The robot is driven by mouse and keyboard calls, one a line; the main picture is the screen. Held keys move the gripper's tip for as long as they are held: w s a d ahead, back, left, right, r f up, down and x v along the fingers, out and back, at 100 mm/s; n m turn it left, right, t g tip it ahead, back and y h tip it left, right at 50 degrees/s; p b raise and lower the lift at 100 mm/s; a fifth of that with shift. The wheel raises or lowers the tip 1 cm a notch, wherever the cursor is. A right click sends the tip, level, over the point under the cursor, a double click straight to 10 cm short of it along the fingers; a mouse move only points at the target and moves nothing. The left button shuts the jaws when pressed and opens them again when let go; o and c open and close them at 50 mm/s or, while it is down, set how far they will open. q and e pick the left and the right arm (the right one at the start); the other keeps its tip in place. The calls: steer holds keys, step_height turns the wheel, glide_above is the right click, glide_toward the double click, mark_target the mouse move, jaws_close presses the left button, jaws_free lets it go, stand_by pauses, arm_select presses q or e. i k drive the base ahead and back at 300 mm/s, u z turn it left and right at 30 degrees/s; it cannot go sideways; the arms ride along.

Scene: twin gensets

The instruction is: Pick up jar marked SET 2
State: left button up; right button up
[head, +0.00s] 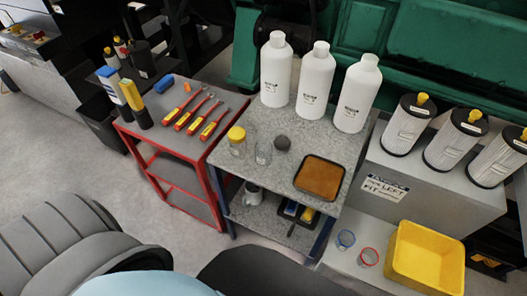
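A clear jar with a yellow lid (237,140) stands upright at the left side of the grey speckled table (225,172). An open clear glass jar (264,153) stands just right of it, apart from it. No SET 2 marking is readable on either one at this size. Neither of my grippers is in view.
White bottles (315,80) stand at the table's back; a dark round knob-like object (282,143) and an orange-brown tray (320,177) are near the jars. A red-framed cart (160,160) stands left, filter canisters (452,139) and a yellow bin (425,258) right.

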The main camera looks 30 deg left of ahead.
mark_target(264, 149)
steer(key=k, duration=1.15)
steer(key=z, duration=0.8)
steer(key=i, duration=1.2)
steer(key=u, duration=0.85)
